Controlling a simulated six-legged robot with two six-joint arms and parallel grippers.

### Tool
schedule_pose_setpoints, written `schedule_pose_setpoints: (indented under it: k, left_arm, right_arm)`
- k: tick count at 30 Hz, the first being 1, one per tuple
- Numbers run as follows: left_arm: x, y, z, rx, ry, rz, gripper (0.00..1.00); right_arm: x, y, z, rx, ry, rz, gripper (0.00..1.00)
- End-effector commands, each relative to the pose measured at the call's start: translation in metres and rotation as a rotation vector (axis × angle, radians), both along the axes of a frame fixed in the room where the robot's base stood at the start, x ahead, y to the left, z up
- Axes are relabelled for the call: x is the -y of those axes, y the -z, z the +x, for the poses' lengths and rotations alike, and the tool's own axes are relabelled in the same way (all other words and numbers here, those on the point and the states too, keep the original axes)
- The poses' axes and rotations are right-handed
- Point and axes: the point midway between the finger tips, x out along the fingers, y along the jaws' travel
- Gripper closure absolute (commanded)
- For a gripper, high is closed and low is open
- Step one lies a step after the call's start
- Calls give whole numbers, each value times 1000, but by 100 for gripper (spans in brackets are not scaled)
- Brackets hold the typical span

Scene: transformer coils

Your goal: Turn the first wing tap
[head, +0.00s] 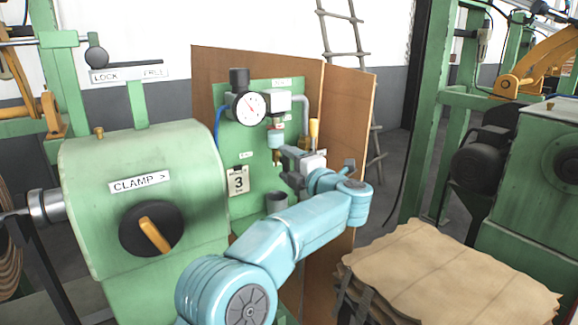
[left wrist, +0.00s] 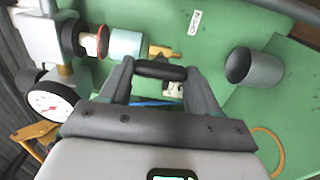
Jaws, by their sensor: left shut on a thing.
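My left gripper (head: 286,163) reaches in front of the green panel (head: 255,165). In the left wrist view its two fingers (left wrist: 160,72) are shut on a short dark bar (left wrist: 160,68), which looks like the wing tap. The bar lies across between the fingertips, and its mount is hidden. A brass fitting (left wrist: 163,52) under a pale blue bowl (left wrist: 126,43) is just beyond the fingers. In the head view the tap is hidden behind the gripper. My right gripper is not in view.
A pressure gauge (head: 249,107) and a grey cup (head: 277,202) are on the panel near my gripper. A yellow-handled lever (head: 314,131) stands behind the wrist. A green clamp housing (head: 140,190) is at left, stacked brown sheets (head: 450,270) at lower right.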

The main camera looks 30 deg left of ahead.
Motion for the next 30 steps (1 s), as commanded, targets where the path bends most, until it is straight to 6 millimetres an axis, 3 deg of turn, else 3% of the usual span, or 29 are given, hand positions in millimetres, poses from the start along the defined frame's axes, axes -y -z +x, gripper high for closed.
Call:
schedule_pose_setpoints:
  k: [4, 5, 7, 19, 23, 30]
  left_arm:
    - [-1, 0, -1, 2, -3, -2, 69]
    - [-1, 0, -1, 2, -3, -2, 35]
    - [-1, 0, -1, 2, -3, -2, 13]
    - [8, 1, -3, 1, 0, -1, 13]
    - [30, 1, -12, 1, 3, -1, 13]
    - [91, 1, -37, 2, 4, -1, 13]
  right_arm:
    - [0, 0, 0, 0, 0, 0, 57]
    - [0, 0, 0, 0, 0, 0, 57]
    - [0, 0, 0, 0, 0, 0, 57]
    - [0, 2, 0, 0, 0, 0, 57]
    - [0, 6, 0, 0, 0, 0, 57]
    - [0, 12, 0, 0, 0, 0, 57]
